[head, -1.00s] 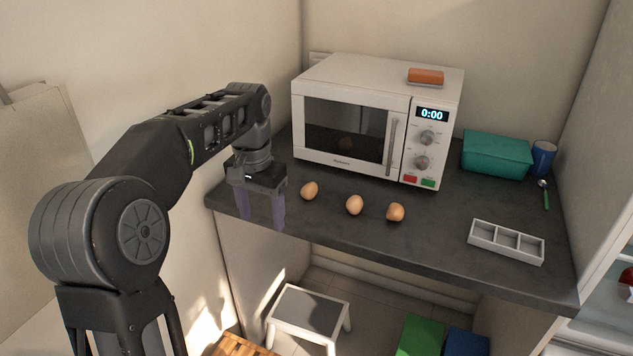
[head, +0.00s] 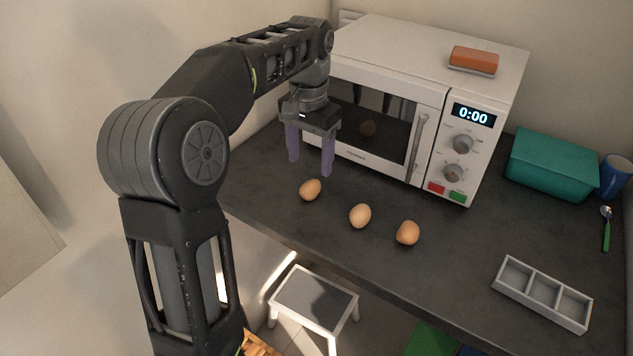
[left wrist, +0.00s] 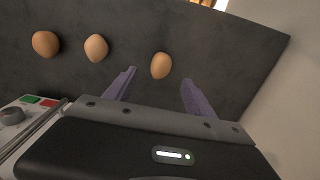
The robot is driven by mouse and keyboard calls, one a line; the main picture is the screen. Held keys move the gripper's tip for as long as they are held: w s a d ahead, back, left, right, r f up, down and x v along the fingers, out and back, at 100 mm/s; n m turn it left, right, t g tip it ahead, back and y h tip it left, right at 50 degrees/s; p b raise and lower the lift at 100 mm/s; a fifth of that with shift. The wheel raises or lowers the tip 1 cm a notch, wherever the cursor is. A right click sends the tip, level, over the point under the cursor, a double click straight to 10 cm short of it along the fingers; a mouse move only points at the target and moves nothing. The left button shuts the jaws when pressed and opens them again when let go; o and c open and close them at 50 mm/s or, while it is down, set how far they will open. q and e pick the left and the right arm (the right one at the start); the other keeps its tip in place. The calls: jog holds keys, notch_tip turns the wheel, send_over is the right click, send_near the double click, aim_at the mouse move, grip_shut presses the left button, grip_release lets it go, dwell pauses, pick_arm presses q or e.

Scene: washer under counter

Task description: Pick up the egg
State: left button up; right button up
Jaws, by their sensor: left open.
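Three brown eggs lie apart in a row on the dark counter: a left egg (head: 310,189), a middle egg (head: 360,216) and a right egg (head: 407,232). My left gripper (head: 309,168) is open and empty, its purple fingers pointing down just behind the left egg, near the microwave front. In the left wrist view, the left egg (left wrist: 161,66) lies beyond the fingertips (left wrist: 158,76), between their lines. The middle egg (left wrist: 96,48) and right egg (left wrist: 46,44) lie off to the left there. My right gripper is not in view.
A white microwave (head: 427,79) stands close behind the gripper, with an orange sponge-like block (head: 473,60) on top. A grey divided tray (head: 543,292), teal box (head: 552,165), blue cup (head: 613,177) and green-handled spoon (head: 606,229) are at right. A stool (head: 315,300) stands below the counter.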

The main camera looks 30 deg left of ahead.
aim_at(309, 182)
pick_arm(q)
jog(key=shift+f+b, duration=0.9)
jog(key=shift+f, duration=0.45)
notch_tip(309, 182, down, 5)
jog(key=shift+a+f, duration=0.1)
jog(key=shift+a, duration=0.05)
jog(key=shift+c, duration=0.2)
grip_shut()
dwell(0.4)
